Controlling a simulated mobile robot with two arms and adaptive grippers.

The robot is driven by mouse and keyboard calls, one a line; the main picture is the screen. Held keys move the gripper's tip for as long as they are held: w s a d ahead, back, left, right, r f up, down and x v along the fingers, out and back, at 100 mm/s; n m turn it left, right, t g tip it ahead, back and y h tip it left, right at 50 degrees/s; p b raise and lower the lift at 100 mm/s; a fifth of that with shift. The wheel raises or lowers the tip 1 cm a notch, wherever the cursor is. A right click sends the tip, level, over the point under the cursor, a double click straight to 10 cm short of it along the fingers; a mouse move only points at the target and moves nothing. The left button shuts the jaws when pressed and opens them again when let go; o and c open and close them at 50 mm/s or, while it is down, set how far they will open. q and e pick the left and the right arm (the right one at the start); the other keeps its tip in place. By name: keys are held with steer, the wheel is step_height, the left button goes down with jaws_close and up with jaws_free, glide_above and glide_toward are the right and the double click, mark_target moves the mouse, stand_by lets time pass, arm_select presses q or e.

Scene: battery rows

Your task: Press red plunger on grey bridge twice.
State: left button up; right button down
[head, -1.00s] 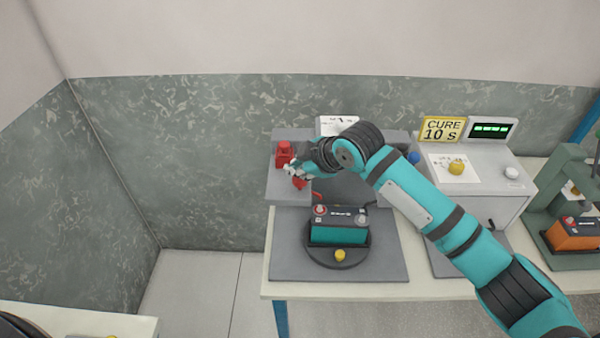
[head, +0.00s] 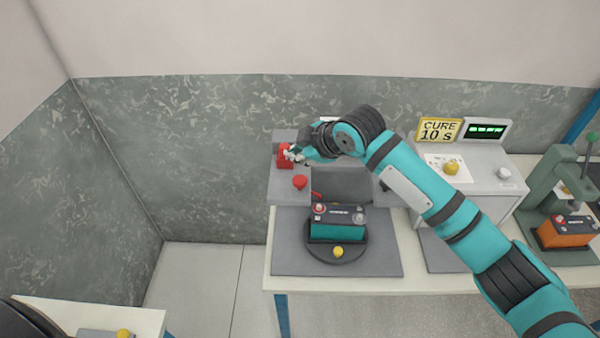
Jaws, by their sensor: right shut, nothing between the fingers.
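The grey bridge (head: 290,198) stands on the table over the back of a grey mat. The red plunger (head: 300,182), a round red cap, sits uncovered on the front of its left part. Behind it on the same part is a red block (head: 284,155). My right gripper (head: 293,154) is shut and empty. It is above and behind the plunger, apart from it, and overlaps the right side of the red block in the picture; I cannot tell if they touch. My left gripper is not in view.
Under the bridge's front, a teal battery (head: 338,228) rests on a round dark turntable with a yellow knob (head: 338,251). To the right are a grey curing box (head: 485,190), a "CURE 10 s" sign (head: 437,130) and a green press (head: 545,190) with an orange battery (head: 567,232).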

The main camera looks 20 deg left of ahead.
stand_by(0.4)
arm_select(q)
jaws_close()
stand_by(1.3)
